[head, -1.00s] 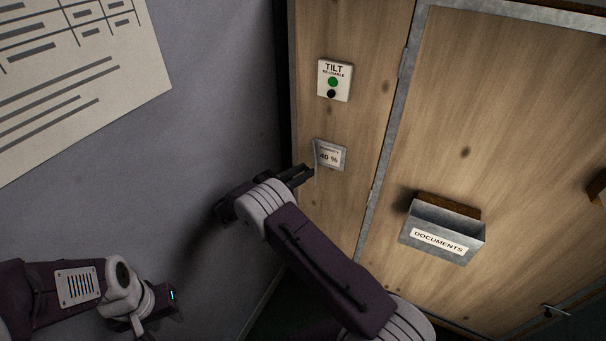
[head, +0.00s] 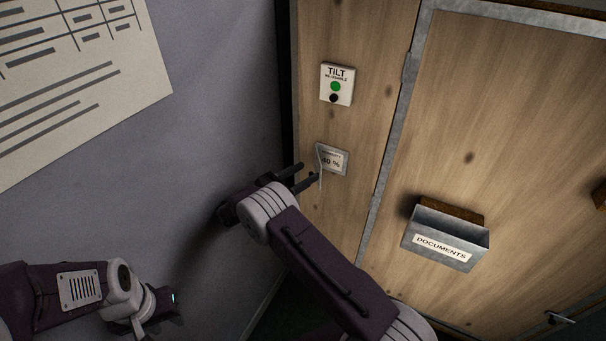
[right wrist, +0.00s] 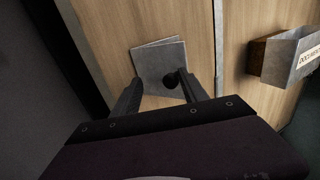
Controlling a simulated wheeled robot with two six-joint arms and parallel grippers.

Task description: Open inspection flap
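The inspection flap (head: 320,165) is a thin grey plate, seen nearly edge-on in the head view. In the right wrist view the flap (right wrist: 154,62) is a grey square with a dark round knob (right wrist: 172,82). My right gripper (head: 309,171) is at the flap, its fingers apart. In the right wrist view the gripper (right wrist: 160,78) has the knob between its fingers, close to the right one; contact is unclear. My left gripper (head: 172,301) is low at left, fingers unclear.
A TILT plate (head: 337,84) with a green and a black button is above the flap. A documents box (head: 445,238) hangs on the door (head: 500,130) to the right. A grey wall (head: 215,80) with a paper chart (head: 75,70) is at left.

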